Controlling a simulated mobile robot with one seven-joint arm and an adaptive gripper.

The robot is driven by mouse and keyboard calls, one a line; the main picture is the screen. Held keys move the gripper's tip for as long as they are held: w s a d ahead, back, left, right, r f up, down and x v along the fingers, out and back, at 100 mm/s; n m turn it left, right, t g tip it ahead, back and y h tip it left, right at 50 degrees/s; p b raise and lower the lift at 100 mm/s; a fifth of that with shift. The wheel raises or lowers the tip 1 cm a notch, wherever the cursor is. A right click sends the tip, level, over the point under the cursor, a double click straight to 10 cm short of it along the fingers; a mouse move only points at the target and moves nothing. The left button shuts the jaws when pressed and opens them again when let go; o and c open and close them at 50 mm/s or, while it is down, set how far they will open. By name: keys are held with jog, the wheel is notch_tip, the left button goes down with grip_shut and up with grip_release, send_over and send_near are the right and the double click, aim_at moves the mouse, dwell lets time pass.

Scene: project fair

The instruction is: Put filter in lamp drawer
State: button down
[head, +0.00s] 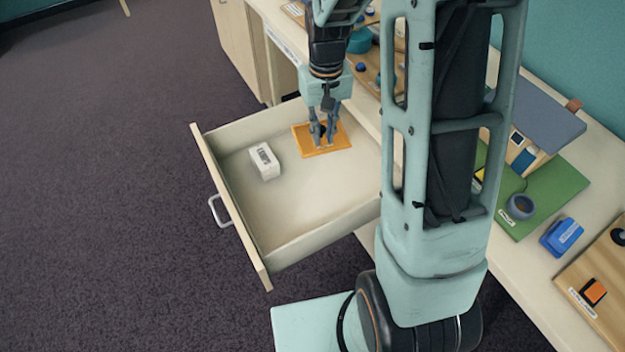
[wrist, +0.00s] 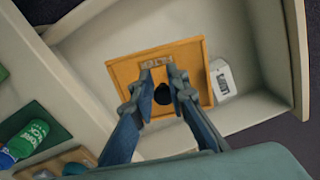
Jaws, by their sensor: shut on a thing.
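The filter is an orange square plate (head: 308,145) with a dark round spot in its middle and a printed label. It is inside the open drawer (head: 300,205), near the drawer's back end. My gripper (head: 322,142) reaches down into the drawer and is shut on the filter. A small white box labelled "LAMPS" (head: 265,160) lies in the drawer to the left of the filter. I cannot tell whether the filter touches the drawer floor.
The drawer's front panel with its handle (head: 220,211) sticks out over the dark carpet. The worktop right of my column holds a green board (head: 553,200), a blue block (head: 561,236) and a wooden board with an orange part (head: 594,291).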

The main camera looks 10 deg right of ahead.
aim_at(321, 185)
jog(key=w+f+n+b, duration=0.1)
jog(key=f+b, duration=0.4)
jog(key=f, duration=0.2)
jog(key=w+f+b, duration=0.1)
jog(key=f+b, duration=0.5)
jog(key=f, duration=0.2)
jog(key=w+f+n+b, duration=0.1)
jog(key=f+b, duration=0.5)
jog(key=f, duration=0.2)
jog(key=shift+d+f+n, duration=0.25)
jog(key=shift+d+n, duration=0.05)
jog(key=shift+d, duration=0.1)
jog(key=shift+f, duration=0.1)
jog(key=c, duration=1.9)
grip_release()
jog(key=shift+f, duration=0.1)
notch_tip(321, 185, up, 12)
jog(key=shift+r+p, duration=0.25)
jog(key=shift+p, duration=0.95)
jog(key=shift+a, duration=0.1)
